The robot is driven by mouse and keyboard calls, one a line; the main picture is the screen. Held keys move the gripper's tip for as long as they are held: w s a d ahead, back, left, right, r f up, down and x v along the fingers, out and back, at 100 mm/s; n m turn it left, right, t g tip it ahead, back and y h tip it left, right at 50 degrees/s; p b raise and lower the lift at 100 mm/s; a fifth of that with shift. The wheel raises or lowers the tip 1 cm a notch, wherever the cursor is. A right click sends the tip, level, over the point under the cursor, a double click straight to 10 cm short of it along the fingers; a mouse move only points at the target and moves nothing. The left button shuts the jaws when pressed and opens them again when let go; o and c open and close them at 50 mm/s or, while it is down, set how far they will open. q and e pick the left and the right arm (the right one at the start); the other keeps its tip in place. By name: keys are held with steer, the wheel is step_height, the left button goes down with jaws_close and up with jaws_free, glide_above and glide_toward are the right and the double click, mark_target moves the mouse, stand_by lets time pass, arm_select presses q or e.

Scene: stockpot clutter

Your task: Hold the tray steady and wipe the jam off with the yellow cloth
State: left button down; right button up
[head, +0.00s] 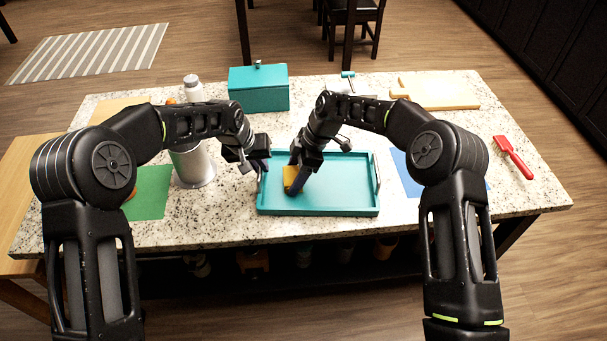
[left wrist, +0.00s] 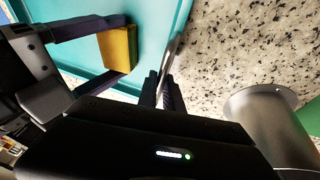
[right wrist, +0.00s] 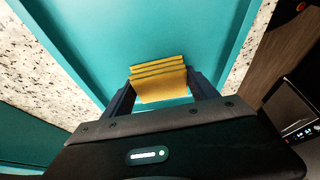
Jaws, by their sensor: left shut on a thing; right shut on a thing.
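The teal tray (head: 335,195) lies flat near the front middle of the counter. My left gripper (head: 260,175) is at its left end; the left wrist view shows its fingers (left wrist: 165,90) shut on the tray's silver handle (left wrist: 173,50). My right gripper (head: 294,183) is over the left part of the tray, shut on the folded yellow cloth (head: 289,175). The right wrist view shows the cloth (right wrist: 159,80) between the fingers, low over the tray floor. I cannot tell whether it touches. No jam shows on the visible tray floor; the part under the cloth is hidden.
A grey metal pot (head: 195,168) and a green mat (head: 150,195) are left of the tray. A teal box (head: 258,92) stands behind. A blue mat (head: 405,175) lies to the right, and a red utensil (head: 513,157) farther right. A wooden board (head: 437,92) is at the back right.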

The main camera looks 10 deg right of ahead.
steer(key=shift+d+r, duration=0.1)
steer(key=shift+r, duration=3.95)
arm_select(q)
steer(key=c, duration=1.4)
jaws_free()
steer(key=v, duration=1.2)
